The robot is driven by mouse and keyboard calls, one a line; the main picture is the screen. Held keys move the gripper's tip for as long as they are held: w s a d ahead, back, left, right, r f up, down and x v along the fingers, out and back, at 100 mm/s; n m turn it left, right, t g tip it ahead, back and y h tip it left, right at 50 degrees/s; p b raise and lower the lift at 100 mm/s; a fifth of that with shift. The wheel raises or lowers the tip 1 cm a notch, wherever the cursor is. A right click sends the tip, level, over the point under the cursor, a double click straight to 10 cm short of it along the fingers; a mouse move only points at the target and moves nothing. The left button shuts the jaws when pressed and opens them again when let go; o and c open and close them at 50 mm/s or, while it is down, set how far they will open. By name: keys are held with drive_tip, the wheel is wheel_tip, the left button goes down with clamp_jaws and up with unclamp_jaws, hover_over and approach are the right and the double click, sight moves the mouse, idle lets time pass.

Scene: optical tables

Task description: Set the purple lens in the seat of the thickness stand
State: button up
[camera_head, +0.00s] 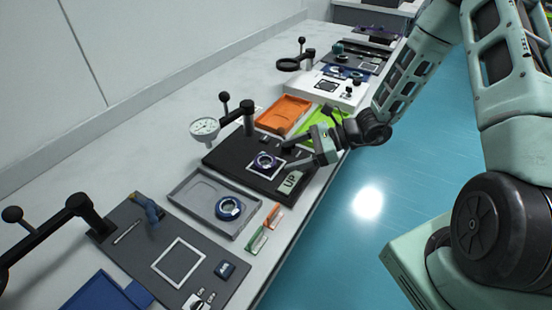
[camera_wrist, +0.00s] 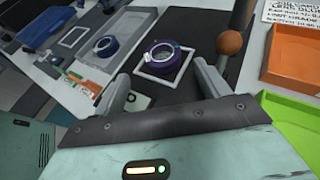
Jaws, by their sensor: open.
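The purple lens (camera_head: 265,161) is a dark purple ring that lies flat within the white square outline on the black thickness stand (camera_head: 222,158). The lens also shows in the wrist view (camera_wrist: 168,57), where it overlaps the far part of the outline. I cannot tell whether it sits fully down in the seat. The stand carries a round dial gauge (camera_head: 204,128) on a post and arm. My gripper (camera_head: 296,161) is open and empty, just to the right of the lens. In the wrist view its two fingers (camera_wrist: 164,80) are spread, with the lens beyond them, apart from both.
A grey tray (camera_head: 181,194) with a blue ring (camera_head: 228,208) lies in front of the stand. A green plate marked UP (camera_head: 289,182) is at the stand's right edge. Orange (camera_head: 283,114) and lime green (camera_head: 311,134) trays lie behind. The gauge post rises near the lens.

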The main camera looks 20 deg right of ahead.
drive_tip(key=v, duration=0.5)
drive_tip(key=shift+w+d+r, duration=0.1)
drive_tip(key=shift+d+r, duration=0.1)
drive_tip(key=shift+r, duration=0.2)
drive_tip(key=s+a+r+n+g+h, duration=0.1)
drive_tip(key=s+a+r+n+h, duration=0.3)
drive_tip(key=s+n, duration=0.3)
drive_tip(key=s+a+r+n+g+h, duration=0.2)
drive_tip(key=s+a+r+n+h, duration=0.2)
drive_tip(key=n, duration=0.8)
drive_tip(key=s+a+r+n+g+h, duration=0.1)
drive_tip(key=s+a+r+n+h, duration=0.3)
drive_tip(key=s+a+n, duration=0.4)
drive_tip(key=s+r+n, duration=0.1)
drive_tip(key=s+n, duration=0.1)
drive_tip(key=s, duration=0.2)
drive_tip(key=shift+n+g, duration=0.3)
